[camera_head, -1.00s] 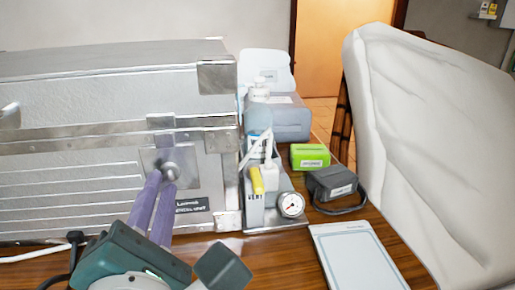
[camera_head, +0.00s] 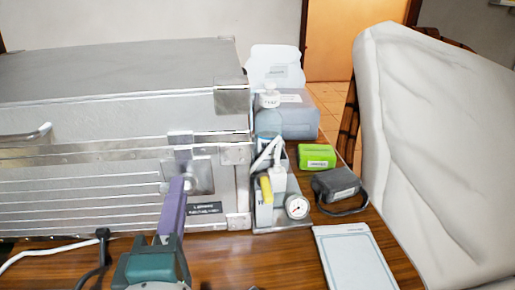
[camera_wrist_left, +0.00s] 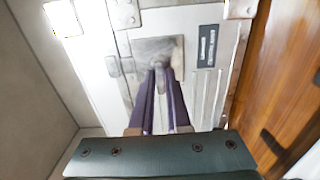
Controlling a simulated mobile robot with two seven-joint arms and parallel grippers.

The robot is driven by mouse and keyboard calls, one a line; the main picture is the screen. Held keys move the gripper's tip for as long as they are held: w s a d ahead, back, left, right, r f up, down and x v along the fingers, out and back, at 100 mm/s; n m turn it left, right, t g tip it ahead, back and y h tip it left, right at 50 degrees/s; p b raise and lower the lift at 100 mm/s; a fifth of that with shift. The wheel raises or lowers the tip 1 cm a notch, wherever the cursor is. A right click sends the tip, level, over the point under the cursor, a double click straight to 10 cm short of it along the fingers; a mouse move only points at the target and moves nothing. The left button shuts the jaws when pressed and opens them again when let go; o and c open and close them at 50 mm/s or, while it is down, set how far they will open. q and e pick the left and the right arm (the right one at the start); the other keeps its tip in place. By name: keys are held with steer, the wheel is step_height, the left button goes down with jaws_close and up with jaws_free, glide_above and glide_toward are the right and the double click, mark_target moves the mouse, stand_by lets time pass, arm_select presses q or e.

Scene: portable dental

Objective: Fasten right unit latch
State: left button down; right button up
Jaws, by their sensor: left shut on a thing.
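A grey metal unit case (camera_head: 70,120) stands on the wooden table. The right unit latch (camera_head: 200,176) is on its front near the right end, with a square metal plate and a small knob. My left gripper (camera_head: 180,183), with purple fingers, reaches it from below. In the left wrist view, the fingertips (camera_wrist_left: 159,73) close together on the knob at the middle of the latch plate (camera_wrist_left: 172,49). The fingers hide part of the knob, so its exact turn cannot be told. My right gripper is not in view.
Right of the case stand a bottle (camera_head: 268,120), a pressure gauge (camera_head: 297,207), a green box (camera_head: 316,157) and a dark device (camera_head: 336,185). A white tablet-like panel (camera_head: 355,260) lies in front. A white chair (camera_head: 430,130) is at right. A cable (camera_head: 40,247) runs at left.

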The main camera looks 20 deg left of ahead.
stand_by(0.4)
arm_select(q)
steer(key=c, duration=0.9)
jaws_free()
steer(key=shift+s, duration=0.1)
steer(key=v, duration=0.9)
steer(key=shift+s+d, duration=0.2)
steer(key=shift+s, duration=0.15)
